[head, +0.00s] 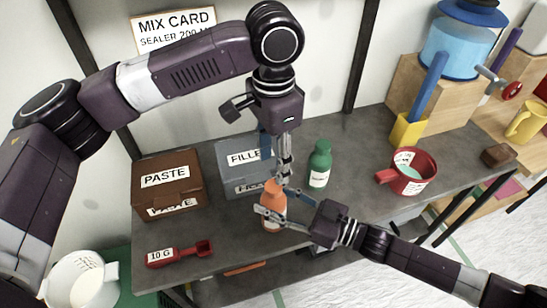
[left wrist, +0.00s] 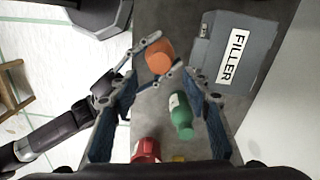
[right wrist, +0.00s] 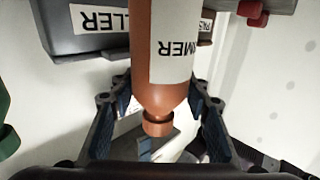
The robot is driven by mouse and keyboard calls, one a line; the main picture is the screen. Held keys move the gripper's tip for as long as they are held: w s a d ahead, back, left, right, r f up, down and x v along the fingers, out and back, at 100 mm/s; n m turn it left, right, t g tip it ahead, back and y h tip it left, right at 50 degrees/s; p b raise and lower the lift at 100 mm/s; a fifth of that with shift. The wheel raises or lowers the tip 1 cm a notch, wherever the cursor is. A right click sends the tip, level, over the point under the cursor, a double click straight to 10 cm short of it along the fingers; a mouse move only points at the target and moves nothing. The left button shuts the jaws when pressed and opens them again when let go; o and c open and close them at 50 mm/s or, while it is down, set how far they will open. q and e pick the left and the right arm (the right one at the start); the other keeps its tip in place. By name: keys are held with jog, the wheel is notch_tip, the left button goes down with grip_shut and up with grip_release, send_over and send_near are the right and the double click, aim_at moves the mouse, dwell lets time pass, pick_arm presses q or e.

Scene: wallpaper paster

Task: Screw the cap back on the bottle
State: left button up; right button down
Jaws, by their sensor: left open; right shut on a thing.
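An orange bottle (head: 273,214) with a white label stands upright on the grey bench. My right gripper (head: 268,213) is shut around it from the right. In the right wrist view the bottle (right wrist: 160,85) appears inverted between the fingers, its label partly readable. A small orange cap (right wrist: 157,126) shows at the end of its neck; whether it is screwed tight I cannot tell. My left gripper (head: 283,172) points down just above the bottle, open, with nothing seen between its fingers. In the left wrist view the orange bottle (left wrist: 160,57) is seen from above, off-centre.
A green bottle (head: 319,165) stands close behind, to the right. A grey FILLER box (head: 232,182) and brown PASTE box (head: 168,190) stand at the back left. A red scoop (head: 180,254) lies front left; a red mug (head: 407,173) stands right. Bench between mug and bottles is clear.

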aim_at(274, 186)
pick_arm(q)
jog(key=shift+r+n, duration=0.1)
jog(key=shift+n, duration=1.2)
jog(key=shift+f, duration=4)
jog(key=shift+c, duration=0.3)
grip_shut()
jog(key=shift+o, duration=1)
grip_release()
jog(key=shift+r, duration=0.15)
notch_tip(274, 186, up, 12)
